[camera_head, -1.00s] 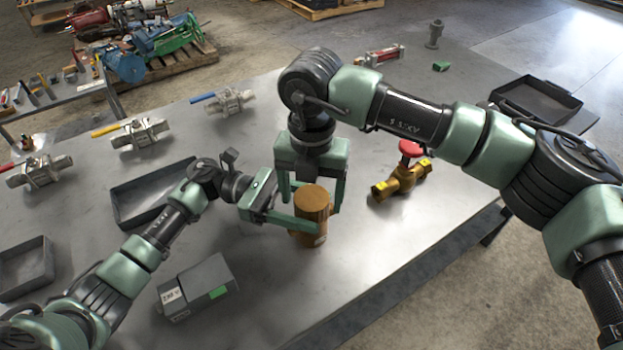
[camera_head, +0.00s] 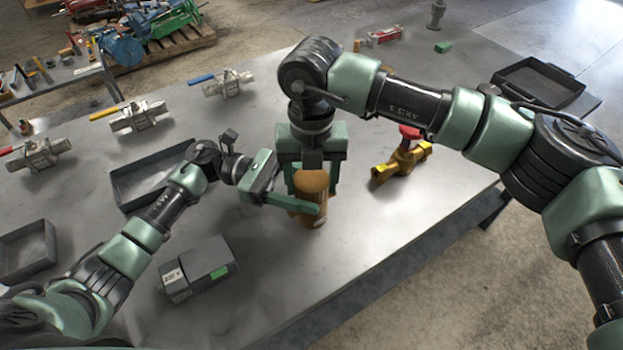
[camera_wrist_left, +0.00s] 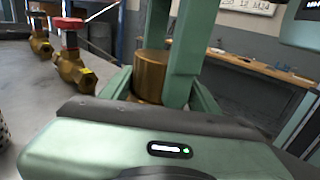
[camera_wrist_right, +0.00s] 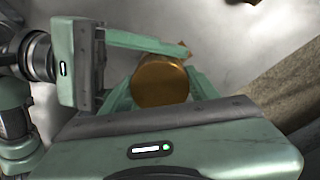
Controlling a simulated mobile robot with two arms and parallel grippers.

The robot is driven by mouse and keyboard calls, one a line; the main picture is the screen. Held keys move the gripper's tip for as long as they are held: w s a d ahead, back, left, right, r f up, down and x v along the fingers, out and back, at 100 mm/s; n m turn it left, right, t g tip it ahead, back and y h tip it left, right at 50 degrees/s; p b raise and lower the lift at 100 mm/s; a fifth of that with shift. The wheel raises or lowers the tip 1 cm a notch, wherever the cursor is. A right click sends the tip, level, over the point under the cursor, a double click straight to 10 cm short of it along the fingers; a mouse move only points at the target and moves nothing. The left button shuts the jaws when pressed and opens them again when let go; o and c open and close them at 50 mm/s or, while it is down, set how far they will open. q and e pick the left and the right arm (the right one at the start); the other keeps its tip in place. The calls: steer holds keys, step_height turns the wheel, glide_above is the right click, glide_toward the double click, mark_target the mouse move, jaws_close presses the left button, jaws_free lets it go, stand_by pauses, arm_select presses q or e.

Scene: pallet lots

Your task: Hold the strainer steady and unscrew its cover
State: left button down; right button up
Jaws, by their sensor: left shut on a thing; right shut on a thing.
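The strainer (camera_head: 316,221) is a brass-coloured cylinder standing upright on the grey table. My left gripper (camera_head: 306,207) is shut on its body from the left, with a finger across its front. The cover (camera_head: 312,181) is the round upper part; the right wrist view shows its flat top (camera_wrist_right: 160,82), and it also shows in the left wrist view (camera_wrist_left: 151,74). My right gripper (camera_head: 313,188) points straight down from above and is shut on the cover, one finger on each side. I cannot tell whether there is a gap between cover and body; the grippers hide the join.
A brass valve with a red handle (camera_head: 403,158) stands to the right. A grey box with a green label (camera_head: 200,268) lies at front left. Dark trays (camera_head: 152,178) and several valves with lever handles (camera_head: 137,118) are farther left. The table's front edge is close.

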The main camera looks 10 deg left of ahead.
steer(key=o, duration=1.5)
steer(key=shift+o, duration=0.2)
steer(key=shift+r, duration=0.1)
